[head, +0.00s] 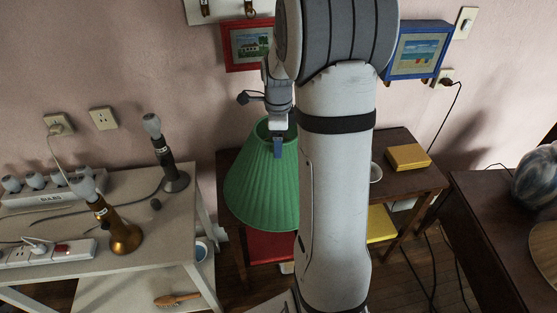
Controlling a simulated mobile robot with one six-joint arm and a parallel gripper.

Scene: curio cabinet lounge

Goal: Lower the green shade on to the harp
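The green shade (258,192) is a pleated cone, wide end down, in front of the dark wooden table near the middle of the head view. My gripper (278,146) is at the shade's top rim, with a blue-grey finger over the rim. It looks shut on the rim; the other finger is hidden. My arm covers the shade's right edge. I see no harp; I cannot tell whether one is under the shade. A black lamp base (175,180) and a brass lamp base (125,238), both with bare bulbs, stand on the pale table at left.
The pale table (180,222) also holds power strips (50,254) and cords. The dark wooden table (402,181) bears a yellow box (408,157) and a white dish (376,172). A red box (268,246) is below it. A dark cabinet (490,230) stands at right.

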